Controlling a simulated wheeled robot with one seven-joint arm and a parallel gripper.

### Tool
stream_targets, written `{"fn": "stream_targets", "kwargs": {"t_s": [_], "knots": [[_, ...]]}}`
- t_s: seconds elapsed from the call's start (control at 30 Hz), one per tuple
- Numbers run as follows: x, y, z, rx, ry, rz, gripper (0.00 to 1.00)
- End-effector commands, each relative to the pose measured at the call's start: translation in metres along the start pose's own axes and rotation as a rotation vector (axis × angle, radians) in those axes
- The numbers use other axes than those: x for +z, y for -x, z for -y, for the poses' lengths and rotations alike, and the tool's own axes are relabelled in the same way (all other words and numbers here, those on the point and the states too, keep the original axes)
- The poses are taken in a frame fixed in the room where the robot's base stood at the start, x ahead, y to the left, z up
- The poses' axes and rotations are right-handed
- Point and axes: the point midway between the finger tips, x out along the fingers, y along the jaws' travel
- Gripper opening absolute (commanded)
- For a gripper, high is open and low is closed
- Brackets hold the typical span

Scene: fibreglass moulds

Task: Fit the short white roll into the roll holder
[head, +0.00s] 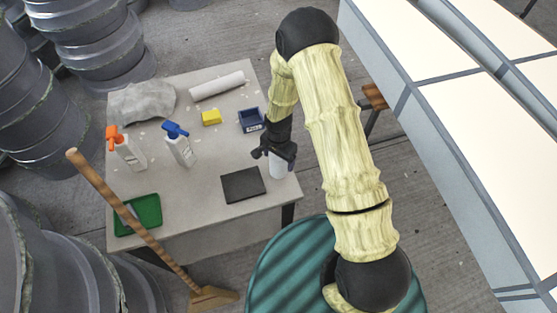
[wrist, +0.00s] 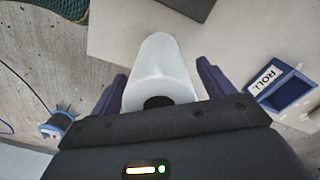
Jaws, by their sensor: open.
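The short white roll (head: 277,168) stands upright near the right edge of the table in the head view. In the wrist view the roll (wrist: 163,65) lies between the two purple fingers, with its dark core hole toward me. My gripper (head: 274,154) is open around the top of the roll, and a gap shows on each side of it in the wrist view. The roll holder is a blue open box (head: 251,120) behind the gripper on the table; in the wrist view the box (wrist: 285,90) is at the right, labelled ROLL and empty as far as I see.
A black plate (head: 243,185) lies left of the roll. A yellow block (head: 211,117), a long white roll (head: 217,86), two spray bottles (head: 180,148), a grey cloth (head: 142,102) and a green tray (head: 147,209) share the table (head: 190,217). A broom (head: 130,212) leans at the front left.

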Motion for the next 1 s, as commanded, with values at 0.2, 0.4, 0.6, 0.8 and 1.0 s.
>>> {"fn": "stream_targets", "kwargs": {"t_s": [0.2,0.4,0.6,0.8,1.0], "knots": [[-0.0001,-0.0045,0.0,-0.001,0.0,-0.001,0.81],[0.0,-0.0044,-0.0001,0.0,0.0,0.0,0.81],[0.0,-0.0043,-0.0001,0.0,0.0,0.0,0.79],[0.0,-0.0043,-0.0001,0.0,0.0,0.0,0.4],[-0.0001,-0.004,0.0,-0.001,0.0,0.0,0.27]]}}
